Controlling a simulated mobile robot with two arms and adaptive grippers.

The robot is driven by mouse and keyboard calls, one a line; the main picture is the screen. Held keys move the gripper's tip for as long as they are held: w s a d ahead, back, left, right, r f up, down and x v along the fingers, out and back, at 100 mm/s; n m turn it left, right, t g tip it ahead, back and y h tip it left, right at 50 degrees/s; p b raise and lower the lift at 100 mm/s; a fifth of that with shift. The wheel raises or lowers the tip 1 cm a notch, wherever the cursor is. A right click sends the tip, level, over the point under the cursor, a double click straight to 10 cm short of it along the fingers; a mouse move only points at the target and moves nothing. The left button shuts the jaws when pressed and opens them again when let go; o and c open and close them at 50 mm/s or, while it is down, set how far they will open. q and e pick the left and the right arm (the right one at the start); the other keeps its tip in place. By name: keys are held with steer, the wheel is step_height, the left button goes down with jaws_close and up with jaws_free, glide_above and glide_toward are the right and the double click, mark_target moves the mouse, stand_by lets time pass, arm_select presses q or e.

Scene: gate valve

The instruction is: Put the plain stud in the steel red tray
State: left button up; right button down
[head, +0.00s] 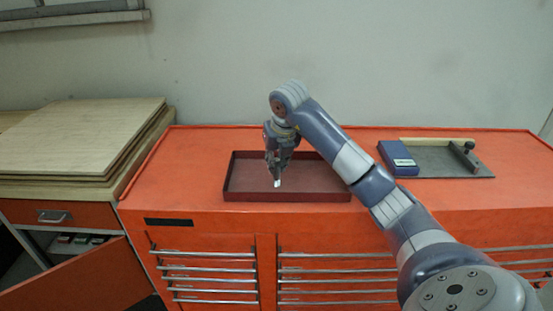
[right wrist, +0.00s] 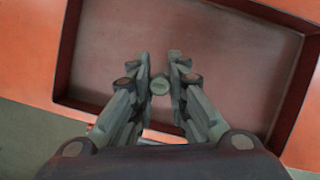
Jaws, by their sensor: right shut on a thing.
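The steel red tray (head: 315,194) sits on the orange cabinet top; its dark red rim and bare floor (right wrist: 220,50) fill most of the right wrist view. My right gripper (head: 277,178) is over the tray, pointing down. It is shut on the plain stud (head: 277,184), a small pale piece at the fingertips. In the right wrist view the stud (right wrist: 159,84) shows end-on as a round greenish-grey disc between the fingertips (right wrist: 160,72). The stud is over the tray floor; I cannot tell whether it touches it. My left gripper is not in view.
A grey plate fixture (head: 440,165) with a blue box (head: 397,158) stands right of the tray. Stacked wooden boards (head: 80,140) lie at the left. The orange cabinet top (head: 180,165) is clear left of the tray. A wall stands behind.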

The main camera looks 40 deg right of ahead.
steer(key=c, duration=1.6)
jaws_free()
steer(key=shift+o, duration=0.2)
steer(key=v, duration=1.2)
